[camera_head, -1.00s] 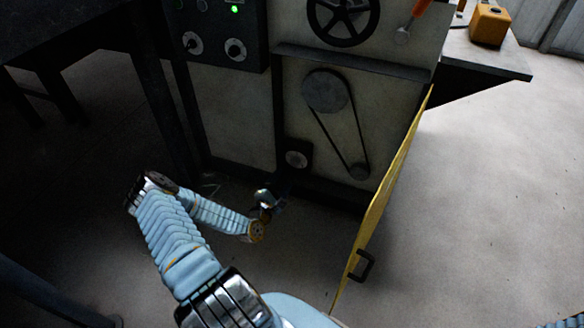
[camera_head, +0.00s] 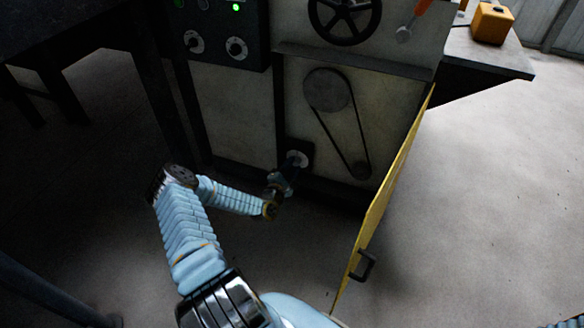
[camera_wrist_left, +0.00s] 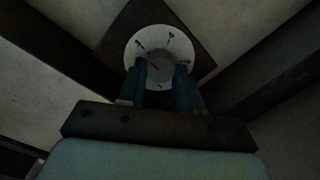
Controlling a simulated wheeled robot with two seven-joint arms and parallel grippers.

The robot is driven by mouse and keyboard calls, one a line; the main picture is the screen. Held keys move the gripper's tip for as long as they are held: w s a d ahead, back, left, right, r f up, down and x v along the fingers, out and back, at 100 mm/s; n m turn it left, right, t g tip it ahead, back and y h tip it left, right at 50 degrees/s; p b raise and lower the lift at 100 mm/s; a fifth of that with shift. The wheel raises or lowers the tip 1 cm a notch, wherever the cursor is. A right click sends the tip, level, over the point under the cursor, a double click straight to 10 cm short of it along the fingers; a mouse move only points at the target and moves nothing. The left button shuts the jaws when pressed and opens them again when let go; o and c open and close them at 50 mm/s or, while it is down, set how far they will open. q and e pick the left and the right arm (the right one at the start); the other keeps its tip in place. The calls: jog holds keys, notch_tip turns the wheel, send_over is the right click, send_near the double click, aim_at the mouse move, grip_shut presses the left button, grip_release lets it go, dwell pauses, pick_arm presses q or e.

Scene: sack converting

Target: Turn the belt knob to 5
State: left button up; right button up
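The belt knob is a grey round knob (camera_wrist_left: 160,72) on a white dial (camera_wrist_left: 152,40) with dark marks, set on a dark square plate. In the head view the white dial (camera_head: 297,158) sits low on the machine front, left of the belt, partly covered by my gripper. My left gripper (camera_head: 289,168) points at it; in the left wrist view its two blue fingers (camera_wrist_left: 162,70) stand apart, one on each side of the knob. I cannot make out whether they touch it. The dial marks are too dim to read. My right gripper is out of view.
A pulley (camera_head: 327,90) with an exposed belt is right of the dial. A yellow door (camera_head: 385,200) stands open to its right. A control panel (camera_head: 222,35) with two knobs and a green light is above left. The floor in front is clear.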

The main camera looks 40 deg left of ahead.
pick_arm(q)
jog(key=c, duration=0.4)
jog(key=shift+o, duration=0.2)
